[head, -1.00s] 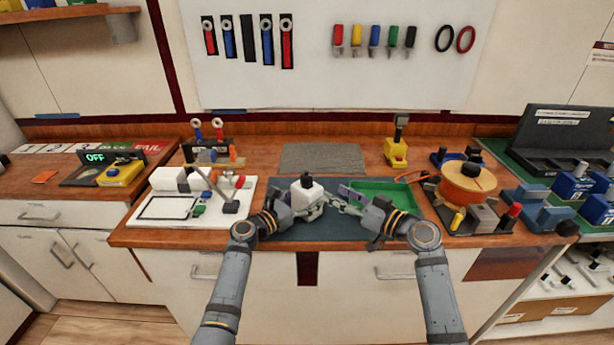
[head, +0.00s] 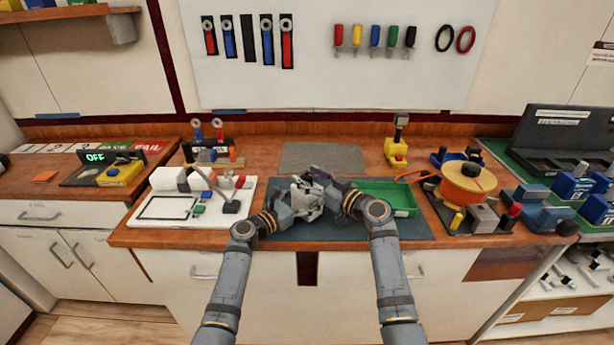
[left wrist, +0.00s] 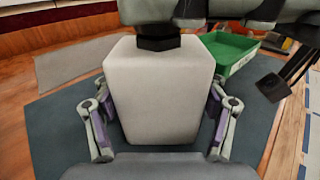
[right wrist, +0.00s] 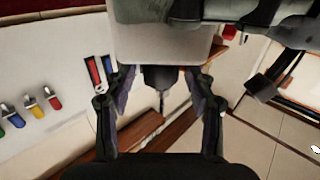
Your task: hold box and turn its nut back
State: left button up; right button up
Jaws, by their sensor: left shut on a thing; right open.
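The white box (left wrist: 165,85) stands upright in the left wrist view, between the fingers of my left gripper (left wrist: 164,108), which is shut on its sides. A dark nut (left wrist: 157,38) sits on top of the box, just under the right gripper's body. In the right wrist view the nut (right wrist: 160,77) lies between the open fingers of my right gripper (right wrist: 160,88), with gaps on both sides. The white box (right wrist: 165,48) shows behind it. In the head view the grippers mostly cover the box (head: 308,198), and the nut is hidden.
A green tray (head: 405,210) lies right of the box on the dark mat (head: 420,232). A white board with small parts (head: 150,208) is at the left. An orange round fixture (head: 468,178) is at the right. A grey pad (head: 320,157) lies clear behind.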

jog(key=shift+w+a, duration=0.3)
jog(key=shift+w, duration=0.05)
grip_shut()
